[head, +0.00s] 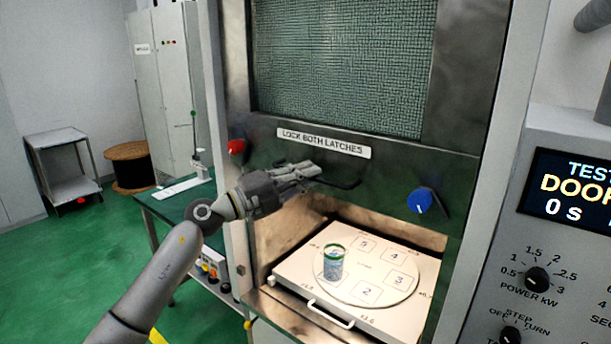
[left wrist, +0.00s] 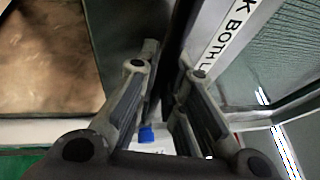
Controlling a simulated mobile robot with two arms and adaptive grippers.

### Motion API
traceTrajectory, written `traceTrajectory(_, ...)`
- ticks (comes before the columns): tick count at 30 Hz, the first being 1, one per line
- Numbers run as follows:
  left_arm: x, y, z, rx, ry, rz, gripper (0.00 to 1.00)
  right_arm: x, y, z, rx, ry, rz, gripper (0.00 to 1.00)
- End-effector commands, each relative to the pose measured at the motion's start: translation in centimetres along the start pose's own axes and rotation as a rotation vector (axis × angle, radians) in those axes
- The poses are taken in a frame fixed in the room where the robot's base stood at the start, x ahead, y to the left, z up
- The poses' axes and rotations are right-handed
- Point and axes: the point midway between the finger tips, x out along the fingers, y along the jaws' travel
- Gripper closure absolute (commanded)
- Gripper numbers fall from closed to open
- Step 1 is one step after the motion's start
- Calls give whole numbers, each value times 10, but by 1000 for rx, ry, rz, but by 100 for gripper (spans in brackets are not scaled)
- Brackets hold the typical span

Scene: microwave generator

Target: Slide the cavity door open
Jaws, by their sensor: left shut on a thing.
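The cavity door (head: 345,80) is a metal-framed panel with a mesh window and a label, "LOCK BOTH LATCHES" (head: 323,143). It stands raised, with the cavity open below it. My left gripper (head: 308,172) is at the door's lower part, shut on the dark door handle (head: 347,185), whose right end shows past the fingers. In the left wrist view the two fingers (left wrist: 168,62) close around a dark bar beside the label. A red latch knob (head: 237,147) is at the left and a blue one (head: 422,200) at the right. My right gripper is not in view.
A control panel (head: 565,260) stands at the right. A green table (head: 170,208) is at the left, with free floor beyond it.

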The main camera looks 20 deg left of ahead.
Motion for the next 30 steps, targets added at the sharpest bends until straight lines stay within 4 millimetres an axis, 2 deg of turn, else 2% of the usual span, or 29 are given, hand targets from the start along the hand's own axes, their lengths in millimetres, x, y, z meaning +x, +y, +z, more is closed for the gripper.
traceTrajectory(5,-1,7,-1,-1,1,2,100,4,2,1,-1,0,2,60)
traceTrajectory(12,-10,55,-5,-4,2,7,100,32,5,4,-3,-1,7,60)
traceTrajectory(16,-13,74,-7,-2,3,6,100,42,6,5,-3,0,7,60)
traceTrajectory(21,-15,82,-7,-1,3,3,100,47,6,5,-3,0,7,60)
traceTrajectory(30,-15,80,-7,0,1,1,100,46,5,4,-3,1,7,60)
